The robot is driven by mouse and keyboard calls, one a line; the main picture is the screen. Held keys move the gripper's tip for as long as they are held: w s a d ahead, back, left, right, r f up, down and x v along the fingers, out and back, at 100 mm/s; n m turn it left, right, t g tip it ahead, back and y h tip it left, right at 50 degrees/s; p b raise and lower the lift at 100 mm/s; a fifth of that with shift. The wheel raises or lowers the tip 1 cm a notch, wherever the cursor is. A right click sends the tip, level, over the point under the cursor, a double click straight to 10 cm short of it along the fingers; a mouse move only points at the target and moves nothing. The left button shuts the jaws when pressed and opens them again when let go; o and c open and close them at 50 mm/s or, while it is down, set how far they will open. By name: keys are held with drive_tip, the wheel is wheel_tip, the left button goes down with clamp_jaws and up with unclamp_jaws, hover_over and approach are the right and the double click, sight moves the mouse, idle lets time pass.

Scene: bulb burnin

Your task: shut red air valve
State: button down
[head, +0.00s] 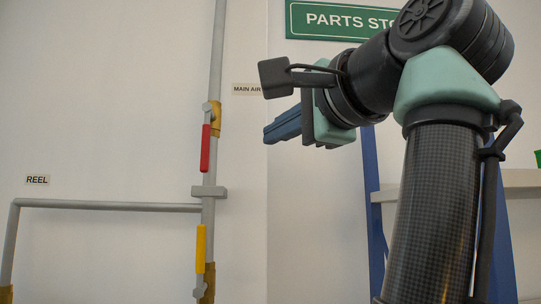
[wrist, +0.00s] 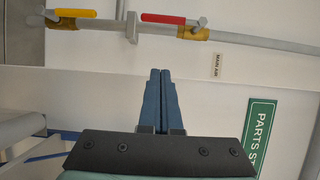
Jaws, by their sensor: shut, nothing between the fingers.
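The red valve handle (head: 205,148) hangs down along the grey vertical pipe on the wall, below its brass valve body (head: 215,118), in line with the pipe. A "MAIN AIR" label (head: 247,89) is to its right. In the wrist view the red handle (wrist: 163,19) lies along the pipe, near the top edge, beyond the fingertips. My gripper (head: 268,134) is to the right of the valve, apart from it and pointing left. In the wrist view my gripper (wrist: 160,72) is shut, with its blue fingers together and nothing between them.
A yellow handle (head: 200,249) is on the same pipe lower down. A side pipe (head: 110,205) runs left under a "REEL" label (head: 37,180). A green sign (head: 335,20) and a shelf with blue uprights (head: 372,200) are at right. The wall between gripper and pipe is clear.

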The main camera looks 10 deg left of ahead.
sight(207, 139)
drive_tip(key=shift+w, duration=0.1)
drive_tip(key=w+a+p, duration=0.5)
drive_tip(key=a, duration=0.5)
drive_tip(key=shift+w+p, duration=0.3)
drive_tip(key=shift+w, duration=0.05)
